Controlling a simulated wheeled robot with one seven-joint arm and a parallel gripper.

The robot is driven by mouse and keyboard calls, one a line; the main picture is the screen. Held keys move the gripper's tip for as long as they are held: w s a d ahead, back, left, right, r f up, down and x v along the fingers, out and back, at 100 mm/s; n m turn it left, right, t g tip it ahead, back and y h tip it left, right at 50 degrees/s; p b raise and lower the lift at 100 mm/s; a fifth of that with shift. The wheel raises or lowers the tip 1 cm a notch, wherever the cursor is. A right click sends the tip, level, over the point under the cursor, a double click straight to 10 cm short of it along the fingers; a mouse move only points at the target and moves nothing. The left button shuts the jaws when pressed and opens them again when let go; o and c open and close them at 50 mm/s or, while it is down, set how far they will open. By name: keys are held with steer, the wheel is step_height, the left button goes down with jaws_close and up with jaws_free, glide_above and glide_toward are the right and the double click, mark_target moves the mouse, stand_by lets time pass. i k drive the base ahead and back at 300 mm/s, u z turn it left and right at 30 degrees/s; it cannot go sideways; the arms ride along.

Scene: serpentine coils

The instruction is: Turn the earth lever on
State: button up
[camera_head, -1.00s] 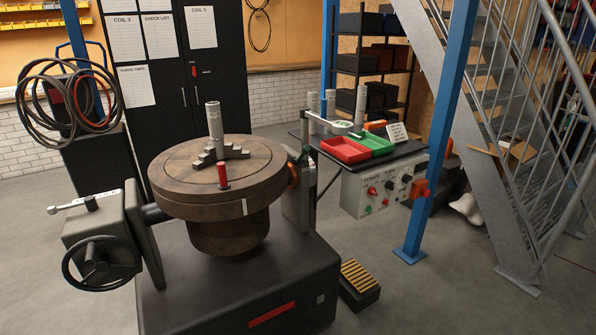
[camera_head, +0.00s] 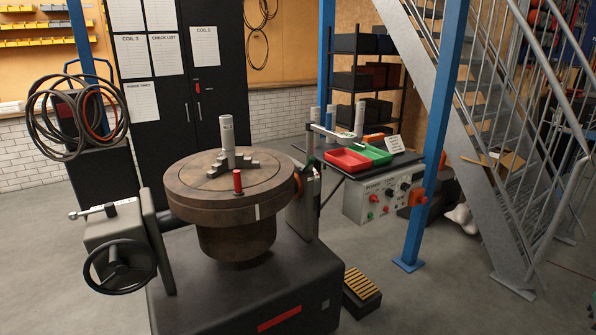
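A short metal lever with a round knob (camera_head: 88,213) lies nearly level on top of a grey gearbox (camera_head: 112,232) at the left of the heavy brown turntable (camera_head: 190,208). A small white label (camera_head: 125,203) sits beside the lever, but its text is too small to read. I cannot tell for sure that this is the earth lever, or whether it is on or off. A control box (camera_head: 362,205) with knobs and buttons hangs under the table at the right; no lever is clear on it. My gripper is not in view.
A black handwheel (camera_head: 120,266) sticks out in front of the gearbox. A low slatted step (camera_head: 361,285) stands right of the dark base (camera_head: 225,285). A blue post (camera_head: 430,150) and a metal staircase (camera_head: 470,150) stand at the right. The grey floor at the front left and right is clear.

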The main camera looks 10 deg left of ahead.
mark_target(312, 159)
steer(key=u, duration=0.05)
steer(key=i, duration=1)
steer(key=z, duration=0.05)
